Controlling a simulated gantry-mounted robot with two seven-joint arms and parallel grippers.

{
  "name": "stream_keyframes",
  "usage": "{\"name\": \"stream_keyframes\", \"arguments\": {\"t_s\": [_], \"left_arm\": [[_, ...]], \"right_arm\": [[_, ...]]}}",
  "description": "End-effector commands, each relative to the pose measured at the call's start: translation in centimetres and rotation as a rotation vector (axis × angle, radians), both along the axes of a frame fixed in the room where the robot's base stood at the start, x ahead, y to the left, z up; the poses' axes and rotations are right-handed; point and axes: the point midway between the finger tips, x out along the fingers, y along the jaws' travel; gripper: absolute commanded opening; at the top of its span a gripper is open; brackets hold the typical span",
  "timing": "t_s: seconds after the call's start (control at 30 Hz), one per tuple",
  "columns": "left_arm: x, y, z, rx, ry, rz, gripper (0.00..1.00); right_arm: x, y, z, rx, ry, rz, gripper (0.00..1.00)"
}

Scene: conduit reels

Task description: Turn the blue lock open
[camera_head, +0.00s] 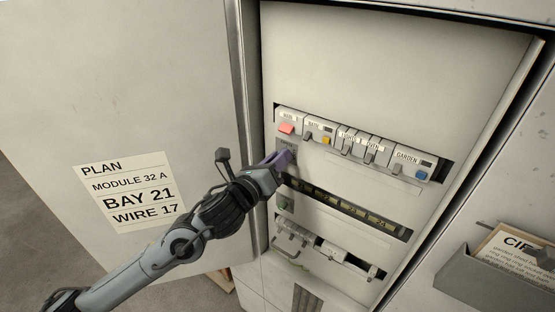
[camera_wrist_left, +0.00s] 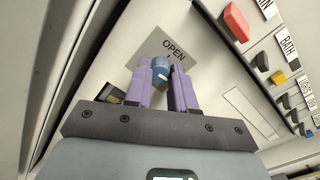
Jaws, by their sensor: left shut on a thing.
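The blue lock (camera_wrist_left: 161,68) is a small rounded knob on the panel, seen in the left wrist view between my purple fingertips. A grey plate marked OPEN (camera_wrist_left: 172,48) lies just behind it. My left gripper (camera_wrist_left: 165,82) is shut on the lock, one finger on each side. In the head view my left gripper (camera_head: 283,158) reaches the upper left of the cabinet panel (camera_head: 390,60) and hides the lock. How far the lock is turned I cannot tell. My right gripper is not in view.
A row of labelled breakers (camera_head: 350,142) runs above and right of the gripper, with a red switch (camera_head: 287,128) close by. A darker slotted row (camera_head: 350,208) is below. The open cabinet door (camera_head: 130,80) stands left. A grey card holder (camera_head: 500,278) is at lower right.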

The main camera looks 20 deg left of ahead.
Motion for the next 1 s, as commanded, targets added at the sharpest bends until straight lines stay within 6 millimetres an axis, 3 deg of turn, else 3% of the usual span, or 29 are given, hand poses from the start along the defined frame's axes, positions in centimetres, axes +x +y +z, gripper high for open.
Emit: {"name": "stream_keyframes", "arguments": {"t_s": [0.47, 1.0], "left_arm": [[0.0, 0.0, 0.0, -0.387, 0.096, 0.0, 0.0], [0.0, 0.0, 0.2, -0.888, 0.22, 0.001, 0.0]], "right_arm": [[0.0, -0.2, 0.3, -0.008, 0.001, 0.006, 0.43], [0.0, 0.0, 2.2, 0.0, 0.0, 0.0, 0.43]]}}
